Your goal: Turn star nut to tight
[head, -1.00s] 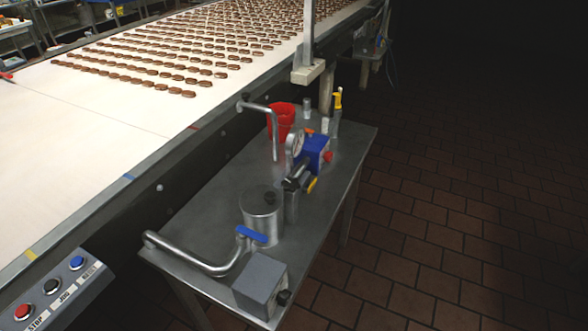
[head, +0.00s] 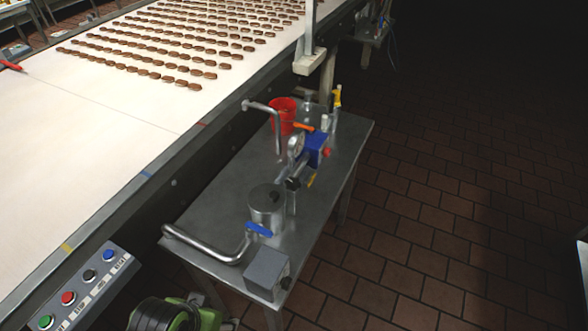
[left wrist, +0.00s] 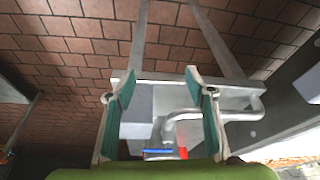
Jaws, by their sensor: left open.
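A steel bench (head: 215,205) carries a pump set-up with a round steel pot (head: 266,212), a bent pipe and a blue lever (head: 259,230). A dark knob (head: 292,184) sits on the fitting beside the pot. I cannot tell which is the star nut. My left gripper (left wrist: 158,80) is open and empty in the left wrist view, with the bench and pipe behind its fingers, apart from them. Its fingers do not show in the head view. My right gripper is not in view.
A conveyor (head: 100,150) with rows of brown biscuits runs along the left. A button panel (head: 80,285) is at the lower left. A red cup (head: 283,112) and a yellow-topped bottle (head: 338,98) stand at the bench's far end.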

